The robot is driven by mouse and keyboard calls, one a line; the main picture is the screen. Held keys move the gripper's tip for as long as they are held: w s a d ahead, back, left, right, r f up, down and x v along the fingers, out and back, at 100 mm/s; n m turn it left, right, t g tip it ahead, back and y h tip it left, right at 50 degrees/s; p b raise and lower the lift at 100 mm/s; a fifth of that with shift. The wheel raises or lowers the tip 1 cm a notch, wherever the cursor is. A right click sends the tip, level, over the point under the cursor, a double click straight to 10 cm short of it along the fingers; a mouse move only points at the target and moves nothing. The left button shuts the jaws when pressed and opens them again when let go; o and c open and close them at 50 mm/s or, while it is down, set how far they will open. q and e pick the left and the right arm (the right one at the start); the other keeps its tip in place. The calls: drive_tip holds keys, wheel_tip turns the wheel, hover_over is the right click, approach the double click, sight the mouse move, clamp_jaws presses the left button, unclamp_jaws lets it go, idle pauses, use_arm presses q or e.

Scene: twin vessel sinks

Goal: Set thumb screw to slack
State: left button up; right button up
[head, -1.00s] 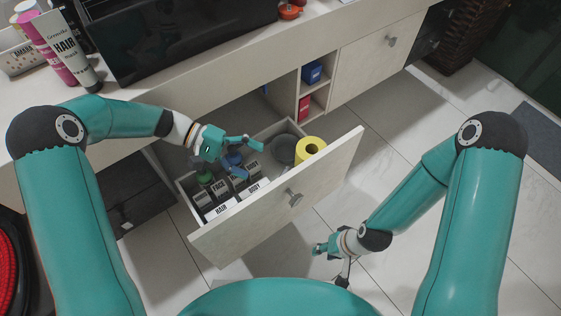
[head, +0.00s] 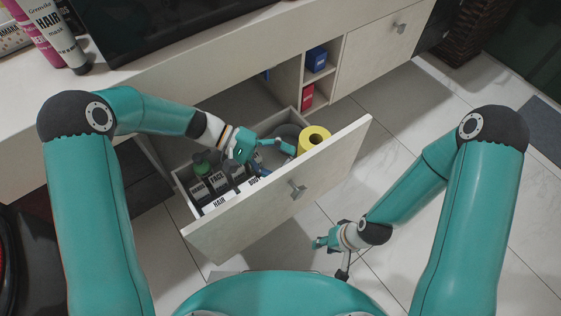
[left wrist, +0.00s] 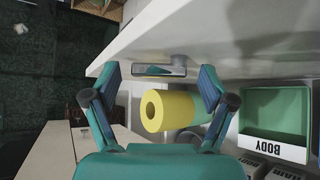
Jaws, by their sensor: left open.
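I cannot make out a thumb screw for sure in any view. In the left wrist view a small metal fitting (left wrist: 150,70) sits on a pale panel, between my left fingertips in the picture; I cannot tell what it is. My left gripper (head: 273,158) is open and empty over the pulled-out drawer (head: 245,228), near the yellow roll (head: 313,140). In the left wrist view the yellow roll (left wrist: 172,108) shows between the fingers of my left gripper (left wrist: 161,78), apart from them. My right gripper (head: 329,256) looks open and empty, low over the floor outside the drawer.
The drawer holds several labelled boxes, one marked BODY (left wrist: 272,146), and a green-topped bottle (head: 201,167). Its front has a metal knob (head: 296,190). A blue box (head: 316,60) and red box (head: 306,95) stand in the open shelves. Floor (head: 400,250) is clear at right.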

use_arm(q)
drive_tip(key=shift+d, duration=0.1)
drive_tip(key=c, duration=1.1)
drive_tip(key=y+p, duration=0.1)
drive_tip(key=p, duration=0.1)
drive_tip(key=n+y+p, duration=0.1)
drive_tip(key=shift+w+d+g+p, duration=0.2)
drive_tip(key=shift+g+p, duration=0.1)
drive_tip(key=shift+p, duration=0.1)
drive_tip(key=shift+c, duration=0.2)
drive_tip(key=shift+f, duration=0.1)
drive_tip(key=o, duration=1.1)
drive_tip(key=shift+o, duration=0.2)
